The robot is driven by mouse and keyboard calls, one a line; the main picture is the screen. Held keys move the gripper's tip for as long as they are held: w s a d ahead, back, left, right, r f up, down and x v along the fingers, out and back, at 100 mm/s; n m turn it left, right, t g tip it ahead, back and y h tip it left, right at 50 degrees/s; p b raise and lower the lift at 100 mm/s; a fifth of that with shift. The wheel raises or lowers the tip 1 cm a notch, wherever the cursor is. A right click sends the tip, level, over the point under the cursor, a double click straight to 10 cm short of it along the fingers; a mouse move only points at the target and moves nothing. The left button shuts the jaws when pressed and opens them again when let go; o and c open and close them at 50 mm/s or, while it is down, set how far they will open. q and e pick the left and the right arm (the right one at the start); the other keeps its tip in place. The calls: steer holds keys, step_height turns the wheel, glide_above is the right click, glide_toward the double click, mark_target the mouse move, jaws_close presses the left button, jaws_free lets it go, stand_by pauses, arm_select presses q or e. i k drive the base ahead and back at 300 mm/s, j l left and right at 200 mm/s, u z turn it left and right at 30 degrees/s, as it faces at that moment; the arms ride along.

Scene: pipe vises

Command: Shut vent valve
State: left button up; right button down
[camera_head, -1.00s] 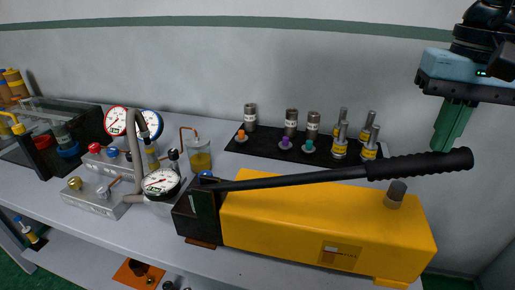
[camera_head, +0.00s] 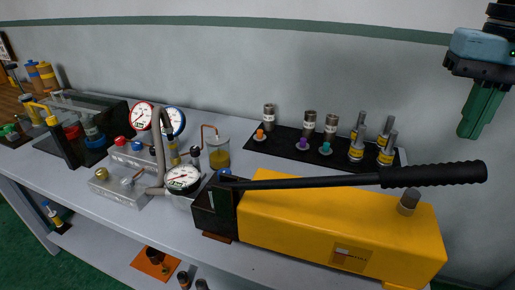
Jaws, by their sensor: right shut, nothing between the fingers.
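A yellow hand pump (camera_head: 330,225) with a long black lever handle (camera_head: 435,174) lies on the bench at the centre right. A grey knob (camera_head: 408,203) stands upright on its top near the right end. A small blue knob (camera_head: 224,172) shows at the black head block (camera_head: 215,210), partly behind the gauge and lever. I cannot tell which knob is the vent valve or how far it is turned. My right gripper (camera_head: 468,134), with green fingers, is shut and empty, pointing down above and right of the handle's grip. My left gripper is out of view.
A white-faced gauge (camera_head: 183,178) and a grey hose (camera_head: 160,150) stand just left of the pump. A black mat (camera_head: 285,146) with several cylinders lies behind the lever. A beaker (camera_head: 217,155) and a manifold (camera_head: 120,190) are further left.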

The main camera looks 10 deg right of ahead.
mark_target(152, 150)
steer(key=k+j, duration=0.1)
steer(key=j, duration=0.4)
steer(key=k+j, duration=0.1)
steer(key=j, duration=0.85)
steer(key=k, duration=0.05)
